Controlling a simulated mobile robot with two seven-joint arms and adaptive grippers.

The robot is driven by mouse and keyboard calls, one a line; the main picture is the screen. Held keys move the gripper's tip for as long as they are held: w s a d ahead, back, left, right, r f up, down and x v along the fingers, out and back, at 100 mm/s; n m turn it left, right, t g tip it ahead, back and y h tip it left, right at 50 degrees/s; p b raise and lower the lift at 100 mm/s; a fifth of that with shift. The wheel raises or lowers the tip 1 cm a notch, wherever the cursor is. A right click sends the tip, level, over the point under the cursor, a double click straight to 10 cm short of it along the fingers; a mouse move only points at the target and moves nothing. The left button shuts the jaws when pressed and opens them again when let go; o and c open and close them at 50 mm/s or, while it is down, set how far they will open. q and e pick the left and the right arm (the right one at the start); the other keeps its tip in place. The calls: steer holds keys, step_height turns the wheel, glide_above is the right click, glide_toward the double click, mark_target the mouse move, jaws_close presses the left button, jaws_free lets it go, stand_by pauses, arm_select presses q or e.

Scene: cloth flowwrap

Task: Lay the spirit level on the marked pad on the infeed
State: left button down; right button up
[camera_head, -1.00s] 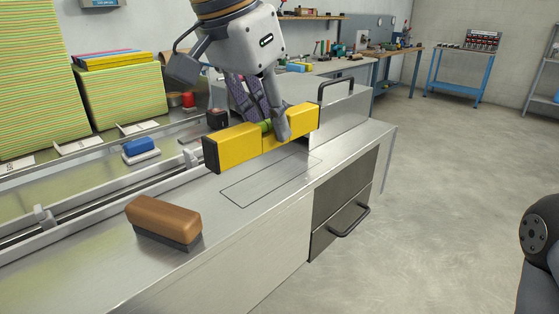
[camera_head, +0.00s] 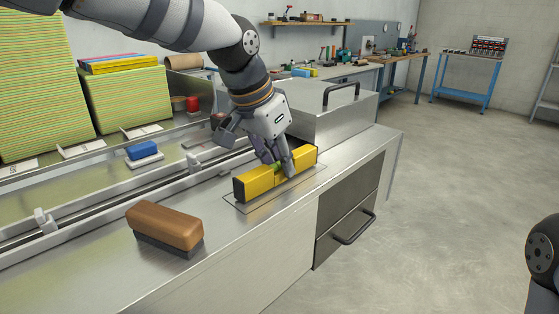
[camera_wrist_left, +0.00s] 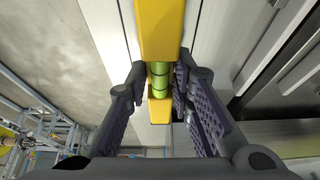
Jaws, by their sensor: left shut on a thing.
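The yellow spirit level (camera_head: 257,185) has a green vial in its middle and dark ends. My left gripper (camera_head: 280,168) is shut on it around the vial, from above. The level is within the outline of the marked pad (camera_head: 282,188) on the steel infeed top, roughly in line with it. It is at or just above the surface; I cannot tell whether it touches. In the left wrist view the level (camera_wrist_left: 160,28) runs between the two fingers (camera_wrist_left: 158,82). The far side of the pad is hidden by the level. My right gripper is out of view.
A brown-topped brush (camera_head: 165,226) lies on the infeed, left of the pad. A steel box with a black handle (camera_head: 341,92) stands behind the pad's right end. A rail (camera_head: 110,200) runs along the back, with a blue block (camera_head: 142,150) beyond it.

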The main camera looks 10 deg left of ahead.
arm_select(q)
steer(key=c, duration=1.4)
jaws_free()
steer(key=shift+f, duration=0.15)
steer(key=shift+r, duration=0.2)
steer(key=v, duration=1.1)
steer(key=shift+s+a+r, duration=0.1)
steer(key=shift+r, duration=0.3)
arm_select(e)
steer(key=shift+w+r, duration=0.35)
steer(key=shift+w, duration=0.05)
